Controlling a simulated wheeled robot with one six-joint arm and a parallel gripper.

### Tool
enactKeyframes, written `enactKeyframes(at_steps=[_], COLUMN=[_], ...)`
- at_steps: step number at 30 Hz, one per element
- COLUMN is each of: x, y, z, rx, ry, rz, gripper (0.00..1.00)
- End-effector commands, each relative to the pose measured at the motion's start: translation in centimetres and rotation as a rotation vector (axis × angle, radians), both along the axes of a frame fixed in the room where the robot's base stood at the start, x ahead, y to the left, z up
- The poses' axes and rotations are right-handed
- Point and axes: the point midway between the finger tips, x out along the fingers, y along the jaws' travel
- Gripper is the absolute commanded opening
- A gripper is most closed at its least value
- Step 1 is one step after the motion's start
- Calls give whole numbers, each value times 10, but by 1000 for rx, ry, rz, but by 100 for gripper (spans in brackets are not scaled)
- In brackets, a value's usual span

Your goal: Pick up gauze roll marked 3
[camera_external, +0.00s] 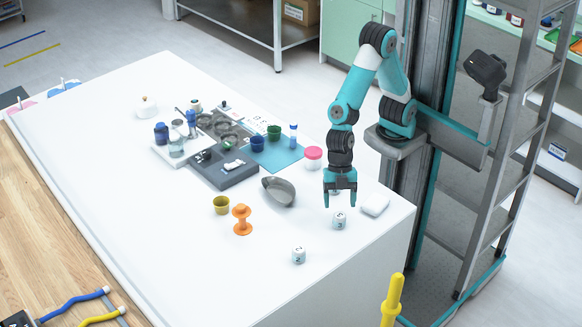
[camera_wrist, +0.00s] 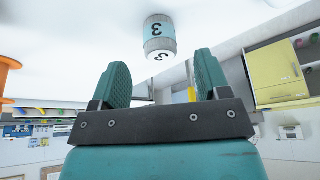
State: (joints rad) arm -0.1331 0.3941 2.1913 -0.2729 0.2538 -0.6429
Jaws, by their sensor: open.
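A small white gauze roll with a dark mark (camera_external: 339,220) stands on the white table just below and in front of my gripper (camera_external: 340,203). In the wrist view the gauze roll marked 3 (camera_wrist: 160,37) shows beyond the open fingertips, centred between them, with its 3 upside down. My gripper also shows in the wrist view (camera_wrist: 160,66); its fingers are apart and nothing is between them. A second marked white roll (camera_external: 299,256) stands nearer the table's front; I cannot read its mark surely.
A white block (camera_external: 375,205) lies right of the gripper. A pink-lidded jar (camera_external: 313,158) is behind. The table's front middle is clear.

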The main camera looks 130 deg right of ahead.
Motion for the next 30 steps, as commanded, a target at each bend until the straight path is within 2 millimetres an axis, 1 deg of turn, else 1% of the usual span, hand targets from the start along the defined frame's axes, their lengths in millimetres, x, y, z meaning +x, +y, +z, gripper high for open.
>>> enactKeyframes(at_steps=[5,12,15,21,22,28,29,30], x=[4,15,17,17,17,17,17,17], y=[5,18,19,19,19,19,19,19], z=[-12,-44,-49,-49,-49,-49,-49,-49], rx=[0,0,1,1,1,1,1,1], ry=[1,2,0,0,0,0,0,0], rz=[0,1,-1,-1,-1,-1,-1,-1], gripper=[70,70,70,70,67,21,17,17])
